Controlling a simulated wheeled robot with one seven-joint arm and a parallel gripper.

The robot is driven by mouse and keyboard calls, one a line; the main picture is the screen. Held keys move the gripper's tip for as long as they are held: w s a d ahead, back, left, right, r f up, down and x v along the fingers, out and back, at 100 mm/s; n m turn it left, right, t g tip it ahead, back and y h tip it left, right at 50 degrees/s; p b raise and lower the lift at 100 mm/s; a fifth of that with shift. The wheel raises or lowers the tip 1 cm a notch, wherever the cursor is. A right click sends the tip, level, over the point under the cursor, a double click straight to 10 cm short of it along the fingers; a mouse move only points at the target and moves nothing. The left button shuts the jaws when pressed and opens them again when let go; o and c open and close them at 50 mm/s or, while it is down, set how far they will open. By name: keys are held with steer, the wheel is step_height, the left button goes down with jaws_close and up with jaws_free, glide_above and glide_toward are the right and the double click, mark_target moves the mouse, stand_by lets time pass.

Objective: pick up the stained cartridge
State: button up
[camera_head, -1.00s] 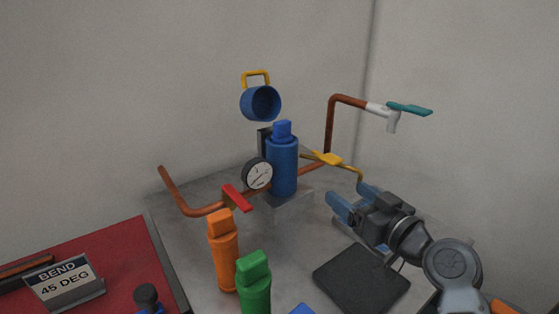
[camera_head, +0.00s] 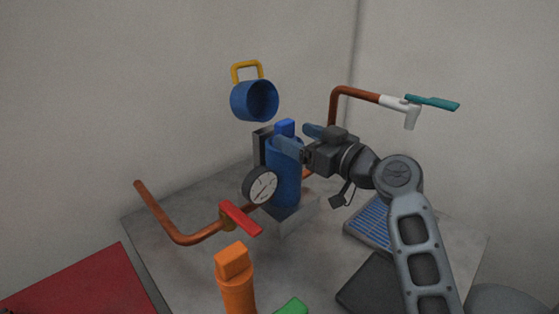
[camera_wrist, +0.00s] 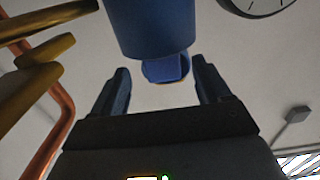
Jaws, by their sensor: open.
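A blue cartridge (camera_head: 284,182) stands upright in a holder among the pipes, with a narrower blue top. I cannot make out a stain on it. My gripper (camera_head: 293,139) is at its top, with fingers spread. In the wrist view the cartridge (camera_wrist: 153,27) hangs in from the upper edge, and its top lies between the two open fingers of my gripper (camera_wrist: 162,78), with gaps on both sides. An orange cartridge (camera_head: 236,286) and a green one (camera_head: 292,307), mostly cut off, are at the front.
A round gauge (camera_head: 260,186) sits just left of the blue cartridge. A copper pipe (camera_head: 165,225) with a red valve handle (camera_head: 240,218) runs at the left. A blue cup (camera_head: 255,101) with a yellow handle is above. A tap with a teal lever (camera_head: 432,103) is at the right.

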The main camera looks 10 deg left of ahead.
mark_target(289, 132)
steer(key=p+x, duration=0.1)
steer(key=x, duration=0.4)
steer(key=shift+a+r, duration=0.15)
steer(key=shift+a, duration=0.05)
steer(key=shift+w+a, duration=0.25)
steer(key=shift+a, duration=0.05)
steer(key=c, duration=1.4)
